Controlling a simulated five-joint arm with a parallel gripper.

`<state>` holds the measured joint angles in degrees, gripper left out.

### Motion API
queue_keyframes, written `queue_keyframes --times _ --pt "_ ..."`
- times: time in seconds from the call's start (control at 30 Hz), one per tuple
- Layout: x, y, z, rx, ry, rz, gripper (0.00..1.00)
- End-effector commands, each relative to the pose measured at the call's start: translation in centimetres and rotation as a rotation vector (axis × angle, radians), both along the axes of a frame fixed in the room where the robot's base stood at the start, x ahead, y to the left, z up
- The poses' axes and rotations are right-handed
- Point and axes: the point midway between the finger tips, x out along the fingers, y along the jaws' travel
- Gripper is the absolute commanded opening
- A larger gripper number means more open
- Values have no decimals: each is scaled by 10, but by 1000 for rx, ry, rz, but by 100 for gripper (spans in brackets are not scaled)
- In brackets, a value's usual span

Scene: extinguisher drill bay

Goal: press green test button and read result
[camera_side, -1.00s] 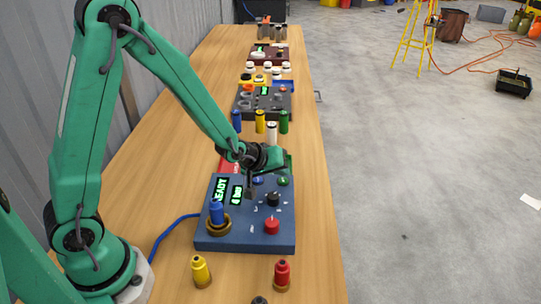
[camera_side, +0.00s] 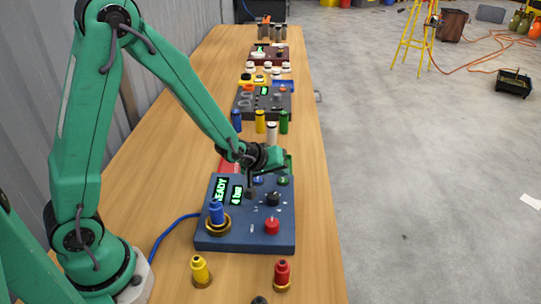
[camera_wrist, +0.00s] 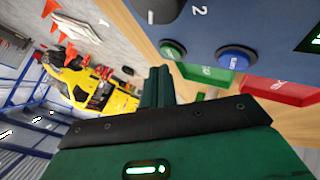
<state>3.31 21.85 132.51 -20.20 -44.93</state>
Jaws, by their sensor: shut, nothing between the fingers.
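The blue test box (camera_side: 215,240) sits on the bench in the side view. Its screens read "READY" (camera_side: 221,190) and what looks like "4 bar" (camera_side: 237,195). A blue cylinder (camera_side: 216,213) stands upright in a brass ring at its front left. The green button (camera_side: 283,181) is at the far right corner of the box; it shows in the wrist view (camera_wrist: 173,49), beside the blue button (camera_wrist: 237,58). My gripper (camera_side: 288,164) is over the box's far edge, near the green button. In the wrist view its fingers (camera_wrist: 157,76) are together and empty, apparently just short of the green button.
The box also carries a black knob (camera_side: 273,199) and a red button (camera_side: 272,226). A yellow cylinder (camera_side: 201,271) and a red cylinder (camera_side: 282,274) stand in front. Several coloured cylinders and a dark box (camera_side: 250,104) stand farther back. A red block (camera_wrist: 285,91) lies behind the test box.

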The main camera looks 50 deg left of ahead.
Motion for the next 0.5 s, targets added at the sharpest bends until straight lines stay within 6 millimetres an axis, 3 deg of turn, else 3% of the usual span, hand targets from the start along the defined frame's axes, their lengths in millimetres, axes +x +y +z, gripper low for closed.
queue_keyframes --times 0.5 --pt "0 0 -9 0 1 -1 0"
